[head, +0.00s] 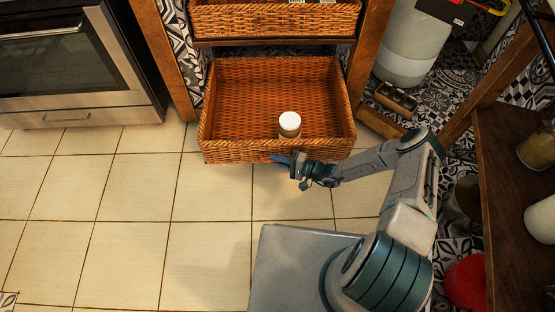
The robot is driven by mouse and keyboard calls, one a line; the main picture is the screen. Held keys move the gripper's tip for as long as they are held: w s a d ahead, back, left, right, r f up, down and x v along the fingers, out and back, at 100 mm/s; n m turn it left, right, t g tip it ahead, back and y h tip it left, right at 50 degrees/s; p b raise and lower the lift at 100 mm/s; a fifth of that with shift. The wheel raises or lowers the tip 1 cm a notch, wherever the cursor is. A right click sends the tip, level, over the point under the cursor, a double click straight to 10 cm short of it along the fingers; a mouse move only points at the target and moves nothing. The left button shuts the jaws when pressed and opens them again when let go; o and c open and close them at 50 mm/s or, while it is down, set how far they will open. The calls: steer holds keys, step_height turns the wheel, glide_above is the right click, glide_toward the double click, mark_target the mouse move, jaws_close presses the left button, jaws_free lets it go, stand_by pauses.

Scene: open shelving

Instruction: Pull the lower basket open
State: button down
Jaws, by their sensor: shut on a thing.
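The lower basket (230,148) is a woven orange-brown wicker drawer. It sticks well out from the wooden shelf frame, and its inside shows from above. A small jar with a white lid (289,124) stands inside it near the front wall. My gripper (278,158) is at the front wall of the basket, right of its middle, and is shut on the basket's front. The fingertips are small in this view, so the exact grip on the rim or wall is hard to make out.
An upper wicker basket (275,20) sits above in the shelf. An oven (70,60) stands at the left. A dark wooden shelf (505,180) with jars is at the right, with a red round object (466,282) below. Tiled floor (120,220) is clear at left.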

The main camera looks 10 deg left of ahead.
steer(key=shift+s, duration=0.1)
steer(key=c, duration=1.5)
jaws_free()
steer(key=shift+o, duration=0.2)
steer(key=shift+d+r, duration=0.1)
steer(key=shift+d, duration=0.4)
steer(key=f+p+v, duration=0.1)
steer(key=p+v, duration=0.2)
steer(key=v, duration=0.9)
steer(key=shift+d+r, duration=0.35)
steer(key=shift+r, duration=0.1)
steer(key=shift+s, duration=0.1)
